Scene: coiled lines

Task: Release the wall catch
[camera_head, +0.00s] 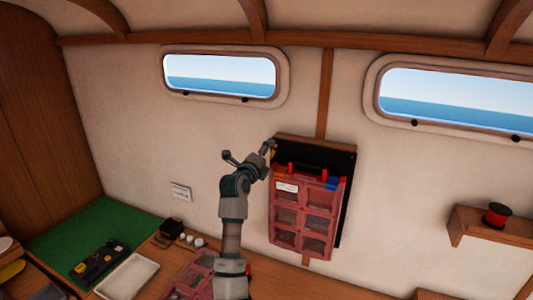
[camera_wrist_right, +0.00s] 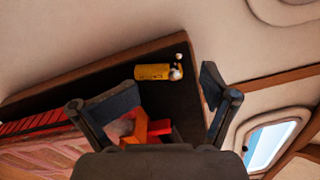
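A black wall board (camera_head: 345,180) with a wooden top edge is fixed to the cabin wall. A clear red compartment case (camera_head: 304,215) hangs upright against it, with a dark handle at its top. A small yellow catch (camera_wrist_right: 152,72) with pale knobs sits on the black board in the right wrist view. My right gripper (camera_head: 270,147) is at the board's upper left corner in the head view. In the wrist view its two fingers (camera_wrist_right: 160,95) are spread and empty, with the catch beyond them, apart from it. My left gripper is not in view.
A second red case (camera_head: 190,278) lies on the counter below, beside a white tray (camera_head: 128,277) and a green mat (camera_head: 85,238). A wooden shelf (camera_head: 490,228) with a red spool (camera_head: 497,215) juts out at right. The wall left of the board is mostly bare.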

